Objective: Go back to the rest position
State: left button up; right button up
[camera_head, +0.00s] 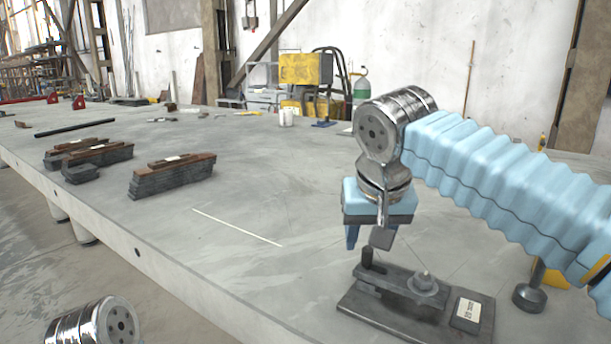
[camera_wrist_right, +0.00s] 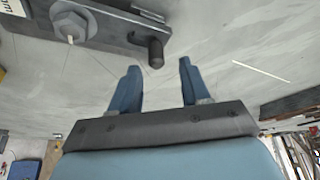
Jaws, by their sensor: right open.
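The auger positioner (camera_head: 410,310) is a dark base plate with a raised bar, an upright peg, a bolt and a pale label. It lies on the table at the lower right of the head view. My right gripper (camera_head: 368,238) hangs above the peg end of it, pointing down. In the right wrist view the two blue fingers of this gripper (camera_wrist_right: 157,85) are apart with nothing between them. The peg (camera_wrist_right: 155,49) and bolt (camera_wrist_right: 73,25) show beyond the fingers, clear of them. My left gripper is out of view; only a metal joint of my left arm shows at the lower left.
The grey table (camera_head: 250,250) is mostly clear in the middle. Stacks of dark blocks (camera_head: 172,177) lie on its left part, with a thin white rod (camera_head: 236,227) nearer. A round dark foot (camera_head: 529,297) stands right of the positioner. A yellow machine (camera_head: 306,69) stands behind.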

aim_at(371, 248)
jog(key=x, duration=0.2)
jog(key=b+x, duration=0.1)
jog(key=shift+s+d+f, duration=0.1)
jog(key=shift+d+f, duration=0.25)
jog(key=shift+f, duration=0.05)
jog(key=shift+s+d+r, duration=0.1)
jog(key=shift+s+d, duration=0.2)
jog(key=shift+d, duration=0.15)
jog(key=shift+s+d+r, duration=0.1)
